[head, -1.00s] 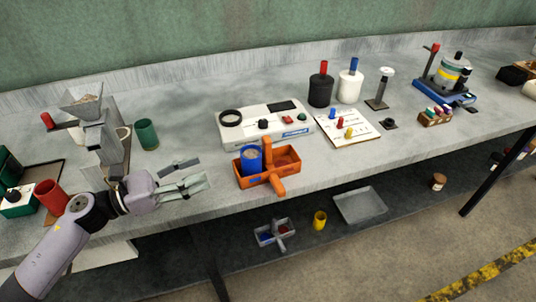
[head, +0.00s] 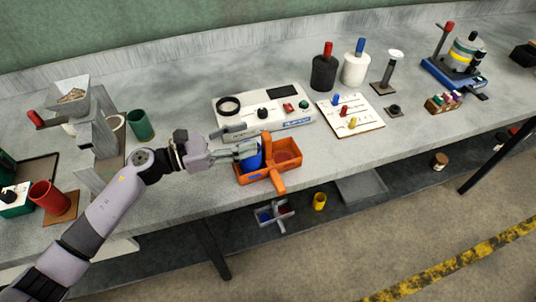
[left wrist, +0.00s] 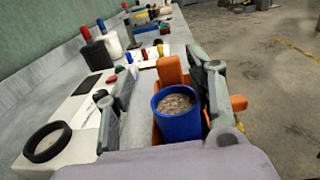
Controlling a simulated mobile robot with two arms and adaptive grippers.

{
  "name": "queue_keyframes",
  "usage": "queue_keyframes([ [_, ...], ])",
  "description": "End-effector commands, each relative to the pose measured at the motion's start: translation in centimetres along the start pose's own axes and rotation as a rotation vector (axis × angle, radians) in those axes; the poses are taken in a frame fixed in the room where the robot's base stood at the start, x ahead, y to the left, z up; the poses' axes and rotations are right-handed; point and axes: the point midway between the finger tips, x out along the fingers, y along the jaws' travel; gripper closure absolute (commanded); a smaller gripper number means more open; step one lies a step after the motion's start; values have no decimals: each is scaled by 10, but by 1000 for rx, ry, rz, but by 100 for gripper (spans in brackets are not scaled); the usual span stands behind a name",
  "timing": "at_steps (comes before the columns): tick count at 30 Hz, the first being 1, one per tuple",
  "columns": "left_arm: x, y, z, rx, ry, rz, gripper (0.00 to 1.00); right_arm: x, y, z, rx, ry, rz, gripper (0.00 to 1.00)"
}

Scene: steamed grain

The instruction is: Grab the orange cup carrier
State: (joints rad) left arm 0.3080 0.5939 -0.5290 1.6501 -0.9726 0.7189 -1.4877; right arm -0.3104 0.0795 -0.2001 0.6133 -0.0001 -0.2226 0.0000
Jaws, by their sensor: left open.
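The orange cup carrier (head: 299,174) stands near the front edge of the workbench, with its handle end pointing to the front. A blue cup (head: 251,158) sits in its left compartment; the right compartment looks empty. My left gripper (head: 252,142) is open at the carrier's left side, its fingers reaching toward the blue cup and partly covering it. In the left wrist view the blue cup (left wrist: 180,128), filled with grain, shows between the spread fingers. The orange carrier (left wrist: 170,70) is partly hidden behind the cup and fingers. I cannot tell whether a finger touches the cup.
A white device with a black ring (head: 262,115) stands just behind the carrier. A board with coloured knobs (head: 350,115) lies to the right. A green cup (head: 140,125) and a grain hopper (head: 75,97) stand at left. A grey carrier (head: 272,216) and yellow cup (head: 319,201) sit on the lower shelf.

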Motion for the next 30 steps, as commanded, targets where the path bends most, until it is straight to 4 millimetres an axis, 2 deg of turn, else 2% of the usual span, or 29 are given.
queue_keyframes([
  [3,9,0,1,-1,-1,0,50,-4,2,-17,0,26,3,35],
  [6,15,-2,1,-2,-1,-1,50,-8,3,-24,0,37,4,35],
  [12,44,-9,-2,-4,-2,-1,50,-28,3,-22,0,32,3,35],
  [16,58,-7,-4,-1,-1,0,50,-32,2,-17,0,23,2,35],
  [25,62,-8,-7,0,0,0,51,-31,1,-11,0,14,1,35],
  [30,62,-8,-7,-1,0,0,62,-31,1,-12,0,14,1,35],
])
